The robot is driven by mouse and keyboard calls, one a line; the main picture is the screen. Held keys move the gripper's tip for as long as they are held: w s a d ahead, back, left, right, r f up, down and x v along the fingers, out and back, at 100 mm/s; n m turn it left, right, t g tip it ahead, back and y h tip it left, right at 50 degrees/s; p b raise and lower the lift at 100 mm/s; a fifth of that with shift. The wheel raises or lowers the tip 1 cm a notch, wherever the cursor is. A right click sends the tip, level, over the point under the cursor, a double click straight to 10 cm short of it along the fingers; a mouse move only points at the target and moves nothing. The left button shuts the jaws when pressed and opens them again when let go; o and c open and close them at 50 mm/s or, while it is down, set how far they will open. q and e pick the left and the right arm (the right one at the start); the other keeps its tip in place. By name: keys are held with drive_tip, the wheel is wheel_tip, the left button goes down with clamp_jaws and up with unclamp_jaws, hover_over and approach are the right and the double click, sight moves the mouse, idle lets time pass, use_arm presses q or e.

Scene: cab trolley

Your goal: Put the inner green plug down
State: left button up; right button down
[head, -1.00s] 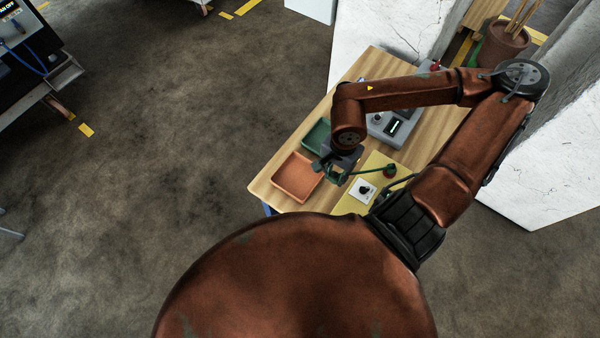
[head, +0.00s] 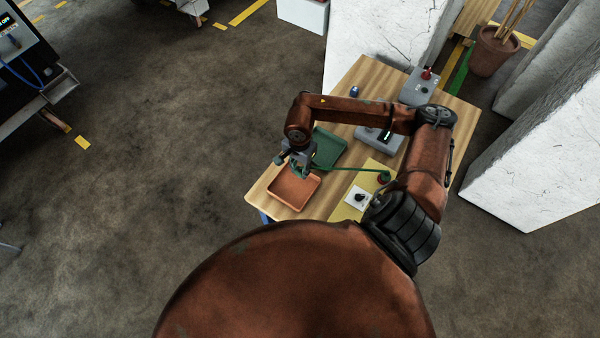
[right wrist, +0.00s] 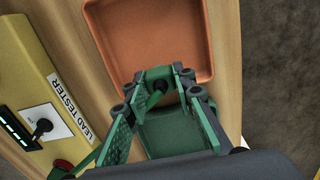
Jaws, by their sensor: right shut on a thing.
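My right gripper (head: 298,172) is shut on the green plug (right wrist: 158,76), which sits between the fingertips in the right wrist view. The gripper is above the trays, near the edge where the orange tray (head: 293,190) meets the green tray (head: 327,148). The fingers hide most of the plug in the head view. A green lead (head: 345,169) runs from the gripper right to the yellow lead tester (head: 348,211). In the right wrist view the empty orange tray (right wrist: 120,60) lies beyond the fingertips. The green tray (right wrist: 172,135) shows between the fingers. My left gripper is not in view.
Grey boxes (head: 378,140) and a small blue item (head: 354,91) are farther back on the wooden table (head: 270,193). White cracked blocks (head: 375,45) stand behind and right of the table.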

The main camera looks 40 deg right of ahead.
sight(300, 170)
wheel_tip(300, 170, down, 3)
drive_tip(key=shift+p, duration=0.5)
drive_tip(key=shift+f, duration=0.1)
drive_tip(key=shift+f+b, duration=0.1)
drive_tip(key=shift+b, duration=0.2)
drive_tip(key=c, duration=1.6)
unclamp_jaws()
drive_tip(key=shift+r, duration=0.45)
wheel_tip(300, 170, up, 12)
drive_tip(key=shift+f+b, duration=0.2)
drive_tip(key=shift+b, duration=0.45)
